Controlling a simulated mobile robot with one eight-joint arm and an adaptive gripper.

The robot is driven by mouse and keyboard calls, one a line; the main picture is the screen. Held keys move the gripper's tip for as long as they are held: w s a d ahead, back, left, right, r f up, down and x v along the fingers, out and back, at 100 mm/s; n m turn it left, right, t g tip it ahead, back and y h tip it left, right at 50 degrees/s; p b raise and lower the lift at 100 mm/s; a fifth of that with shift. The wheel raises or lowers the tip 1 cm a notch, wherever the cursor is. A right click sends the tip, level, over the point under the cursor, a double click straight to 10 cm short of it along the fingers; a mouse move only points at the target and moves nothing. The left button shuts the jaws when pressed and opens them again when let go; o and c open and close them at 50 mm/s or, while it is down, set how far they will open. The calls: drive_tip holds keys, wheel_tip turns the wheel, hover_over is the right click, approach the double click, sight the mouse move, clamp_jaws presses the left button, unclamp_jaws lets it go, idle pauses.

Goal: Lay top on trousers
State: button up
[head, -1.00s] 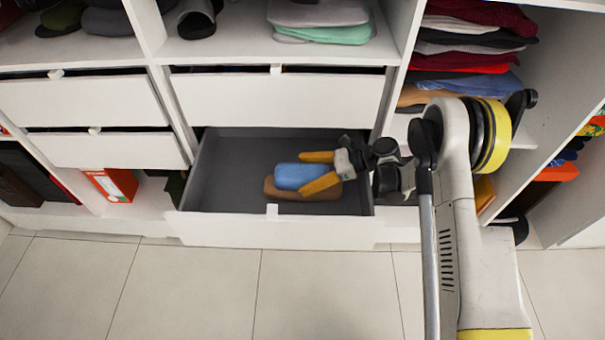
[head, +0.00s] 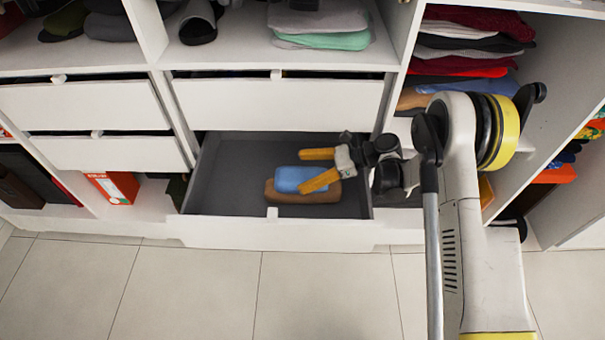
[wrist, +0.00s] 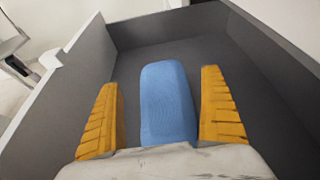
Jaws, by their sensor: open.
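The blue folded top (head: 300,180) lies on the brown folded trousers (head: 290,196) inside the open grey drawer (head: 225,185). My gripper (head: 318,168) is open, its orange fingers over the right part of the top. In the wrist view the top (wrist: 167,105) lies between the two spread fingers of my gripper (wrist: 165,112), with a gap on each side. The trousers cannot be made out in the wrist view. The far end of the top is clear of the fingers, and its near end is hidden behind my gripper's body.
The drawer front (head: 272,233) and side walls surround the clothes, with bare drawer floor to the left. A closed drawer (head: 280,104) sits above. Folded clothes fill the shelf (head: 470,60) at the right. An orange box (head: 112,186) stands at the left.

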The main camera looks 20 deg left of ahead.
sight(303, 175)
wheel_tip(303, 175, up, 6)
drive_tip(key=shift+p, duration=1.2)
drive_tip(key=shift+w+d+r, duration=0.1)
drive_tip(key=shift+w+r, duration=0.05)
drive_tip(key=shift+r, duration=0.1)
drive_tip(key=s+d+r+n+t+h, duration=0.3)
drive_tip(key=d+r+n+t+h, duration=0.25)
drive_tip(key=d+r, duration=1)
drive_tip(key=s+d+r+n+t+h, duration=0.2)
drive_tip(key=s+d+n, duration=0.3)
drive_tip(key=s+d, duration=0.3)
drive_tip(key=s+d+r+n+t+h, duration=0.3)
drive_tip(key=s+d+n+h, duration=0.1)
drive_tip(key=s+d, duration=0.5)
drive_tip(key=shift+s+d+r+n+h, duration=0.15)
drive_tip(key=shift+d+r+n+h, duration=0.15)
drive_tip(key=shift+d+h, duration=0.55)
